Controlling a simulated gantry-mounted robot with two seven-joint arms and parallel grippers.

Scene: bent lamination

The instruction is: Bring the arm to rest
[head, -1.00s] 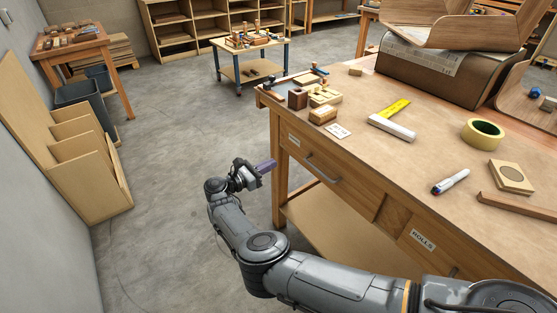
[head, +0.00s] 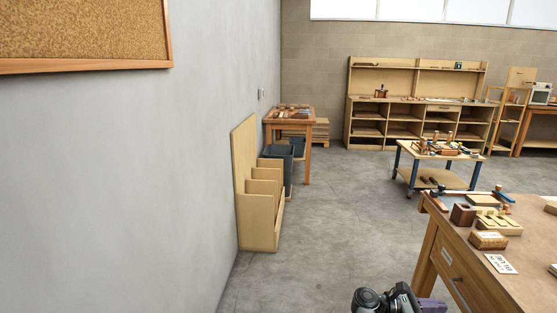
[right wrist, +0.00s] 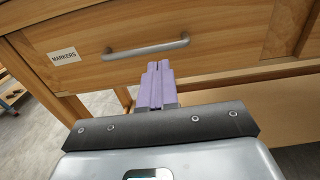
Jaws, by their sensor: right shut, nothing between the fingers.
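My right gripper (head: 432,305) shows at the bottom edge of the head view, low beside the left end of the workbench (head: 470,275). Only its dark wrist and purple fingers are in the picture. In the right wrist view the purple fingers (right wrist: 157,82) are together with nothing between them. They point toward the bench front, below a drawer with a metal handle (right wrist: 147,48) and a label reading MARKERS (right wrist: 64,57). Whether they touch the bench cannot be told. My left gripper is in neither view.
On the bench are wooden blocks (head: 490,240) and a white card (head: 500,264). A wooden rack (head: 262,215) stands along the grey wall. A small cart (head: 436,165) and shelving (head: 412,115) stand farther back. The floor (head: 330,220) between rack and bench is clear.

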